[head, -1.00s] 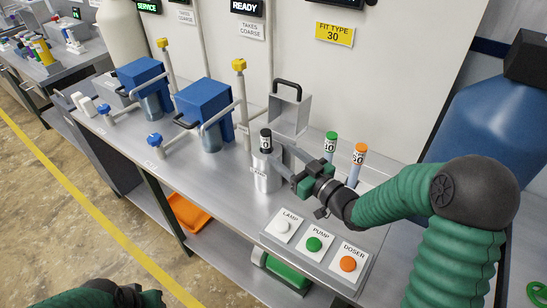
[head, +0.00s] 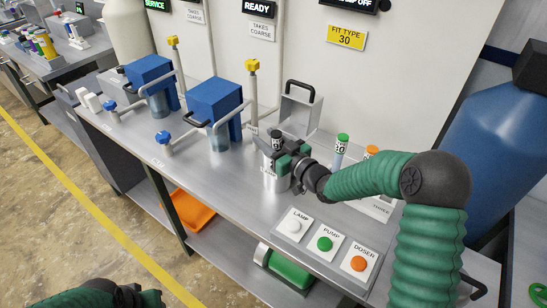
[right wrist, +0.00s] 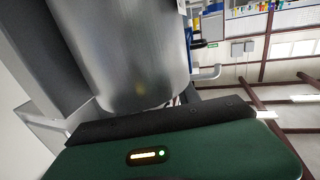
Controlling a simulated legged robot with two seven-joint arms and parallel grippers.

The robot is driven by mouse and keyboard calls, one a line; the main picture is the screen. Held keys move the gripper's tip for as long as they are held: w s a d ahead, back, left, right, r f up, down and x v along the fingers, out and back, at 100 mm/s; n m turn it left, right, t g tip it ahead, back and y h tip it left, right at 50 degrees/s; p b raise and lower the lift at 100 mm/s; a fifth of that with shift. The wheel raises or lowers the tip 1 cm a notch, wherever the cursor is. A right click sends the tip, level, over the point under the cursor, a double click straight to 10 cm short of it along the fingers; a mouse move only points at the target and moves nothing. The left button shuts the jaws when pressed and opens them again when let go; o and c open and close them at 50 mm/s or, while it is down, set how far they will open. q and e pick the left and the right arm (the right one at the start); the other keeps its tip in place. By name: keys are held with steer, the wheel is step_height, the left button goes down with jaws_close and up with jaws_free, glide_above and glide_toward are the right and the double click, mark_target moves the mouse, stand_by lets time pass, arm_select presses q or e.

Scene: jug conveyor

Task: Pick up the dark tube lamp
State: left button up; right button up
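The dark tube lamp (head: 276,134), with a black top and a white label, stands upright at a metal cylinder (head: 271,178) on the bench; its lower part is hidden. My right gripper (head: 272,148) is at the tube, just above the cylinder's rim. Its fingers are partly hidden, so I cannot tell whether they grip the tube. The right wrist view shows a large shiny metal cylinder (right wrist: 130,50) close by, but no tube between fingers. My left gripper (head: 130,294) shows only as a dark end at the bottom left; its fingers cannot be made out.
A green-capped tube (head: 341,147) and an orange-capped tube (head: 371,152) stand right of the gripper. A metal box with a black handle (head: 299,110) stands behind. Blue-topped machines (head: 215,104) are to the left. The lamp, pump and doser buttons (head: 325,243) are in front.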

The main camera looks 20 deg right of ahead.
steer(key=shift+d+f, duration=0.35)
steer(key=shift+d, duration=0.55)
jaws_close()
steer(key=shift+a+r, duration=0.1)
steer(key=shift+a, duration=0.4)
steer(key=shift+d, duration=0.1)
steer(key=shift+d, duration=0.1)
